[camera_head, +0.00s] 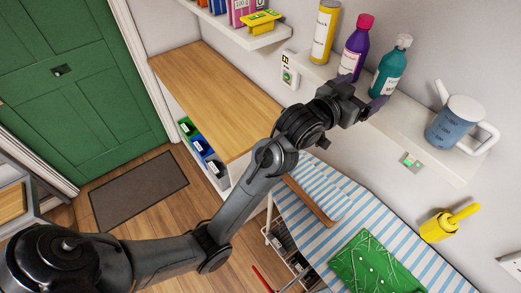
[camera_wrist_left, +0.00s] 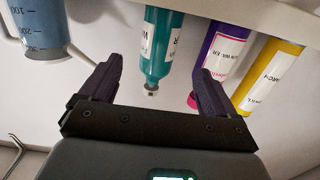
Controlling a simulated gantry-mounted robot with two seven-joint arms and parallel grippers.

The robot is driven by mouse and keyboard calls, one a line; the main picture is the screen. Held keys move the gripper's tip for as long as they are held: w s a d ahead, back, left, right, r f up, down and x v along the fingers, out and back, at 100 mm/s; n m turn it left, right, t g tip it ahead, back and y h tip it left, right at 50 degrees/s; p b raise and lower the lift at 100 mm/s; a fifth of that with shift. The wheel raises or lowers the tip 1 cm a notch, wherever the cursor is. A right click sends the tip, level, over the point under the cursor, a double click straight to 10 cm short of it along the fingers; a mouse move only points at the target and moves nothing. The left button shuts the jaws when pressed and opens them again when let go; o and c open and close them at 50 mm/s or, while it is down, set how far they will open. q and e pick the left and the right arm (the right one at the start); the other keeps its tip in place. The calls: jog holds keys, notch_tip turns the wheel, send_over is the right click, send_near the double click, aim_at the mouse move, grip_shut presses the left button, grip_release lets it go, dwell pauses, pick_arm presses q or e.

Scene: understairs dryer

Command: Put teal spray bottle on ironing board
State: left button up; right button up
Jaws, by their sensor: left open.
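The teal spray bottle (camera_head: 390,70) stands upright on the white wall shelf at the upper right, with a pale cap and a white label. My left gripper (camera_head: 364,94) is open beside its lower part in the head view. In the left wrist view, the teal bottle (camera_wrist_left: 163,45) appears upside down between the two spread fingers of the left gripper (camera_wrist_left: 156,78); I cannot tell whether they touch it. The ironing board (camera_head: 395,232), with blue and white stripes, is at the lower right, below the shelf. My right gripper is not in view.
A purple bottle (camera_head: 355,48) and a yellow canister (camera_head: 325,32) stand left of the teal bottle. A blue-and-white jug (camera_head: 455,122) stands to its right on the shelf (camera_head: 405,127). A wooden counter (camera_head: 215,95) is bare.

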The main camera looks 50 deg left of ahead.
pick_arm(q)
jog(key=s+a+f+g, duration=0.1)
jog(key=s+f+g, duration=0.1)
jog(key=s+f, duration=0.45)
jog(key=s+f+g+y, duration=0.1)
jog(key=s+f+g, duration=0.2)
jog(key=f, duration=0.7)
jog(key=s+a+f+g, duration=0.1)
jog(key=s+f+g, duration=0.1)
jog(key=s+f, duration=0.45)
jog(key=s+f+g, duration=0.3)
jog(key=s+f, duration=0.3)
jog(key=s, duration=0.4)
jog(key=s+f+g+y, duration=0.1)
jog(key=s+f+g, duration=0.2)
jog(key=s+f, duration=0.3)
jog(key=s, duration=0.5)
jog(key=shift+a+f+m+g, duration=0.25)
jog(key=shift+f+m+g, duration=0.05)
jog(key=shift+g, duration=0.1)
